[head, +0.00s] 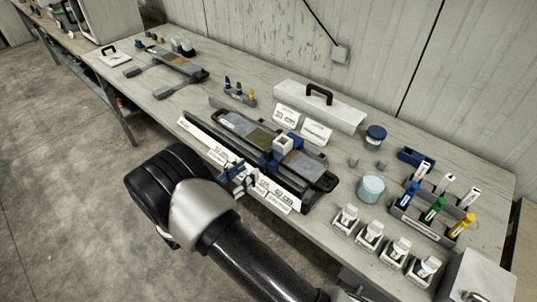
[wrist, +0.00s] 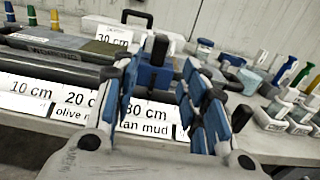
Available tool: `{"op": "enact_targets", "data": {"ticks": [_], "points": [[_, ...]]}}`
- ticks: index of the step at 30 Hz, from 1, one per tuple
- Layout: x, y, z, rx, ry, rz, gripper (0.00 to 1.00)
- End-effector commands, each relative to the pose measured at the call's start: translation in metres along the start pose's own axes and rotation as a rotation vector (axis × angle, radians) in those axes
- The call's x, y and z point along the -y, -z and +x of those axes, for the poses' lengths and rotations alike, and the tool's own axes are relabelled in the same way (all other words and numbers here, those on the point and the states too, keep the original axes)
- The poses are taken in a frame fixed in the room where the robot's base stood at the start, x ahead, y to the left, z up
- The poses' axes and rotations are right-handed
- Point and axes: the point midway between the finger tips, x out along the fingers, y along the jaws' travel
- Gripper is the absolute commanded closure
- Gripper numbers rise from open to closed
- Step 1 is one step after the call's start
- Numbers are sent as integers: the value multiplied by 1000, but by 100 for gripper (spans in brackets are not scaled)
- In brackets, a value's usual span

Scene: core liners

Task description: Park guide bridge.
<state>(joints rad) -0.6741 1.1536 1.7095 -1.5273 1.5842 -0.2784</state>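The guide bridge (head: 270,160) is a blue piece spanning the dark core tray (head: 318,184), with a pale square block (head: 287,143) at its top. My gripper (head: 238,178) is in front of the tray's near side, close to the bridge. In the wrist view my gripper (wrist: 165,110) has its blue-padded fingers spread apart. A blue block with a dark top, apparently part of the bridge (wrist: 151,76), shows between and beyond the fingers. I see no clear contact with it. The fingers hide part of the bridge and the tray.
Cards reading 10, 20 and 30 cm (wrist: 28,92) line the tray's near side. A white case with a black handle (head: 320,104) stands behind. Several small bottles (head: 397,250), a pale jar (head: 371,187) and a rack of coloured markers (head: 425,225) crowd the right.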

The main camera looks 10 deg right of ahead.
Motion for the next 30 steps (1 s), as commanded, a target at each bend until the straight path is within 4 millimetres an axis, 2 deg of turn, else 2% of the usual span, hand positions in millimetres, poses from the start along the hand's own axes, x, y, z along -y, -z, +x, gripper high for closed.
{"op": "enact_targets", "data": {"ticks": [1, 9, 15, 21, 28, 30], "points": [[1, 1, 13, 0, 5, 1, 60], [1, 2, 70, -1, 4, 0, 60], [0, 1, 99, -1, 3, 2, 60], [0, 0, 110, -1, 1, 1, 60], [0, 0, 110, -1, 0, 1, 60], [0, 0, 110, -1, 0, 1, 63]]}}
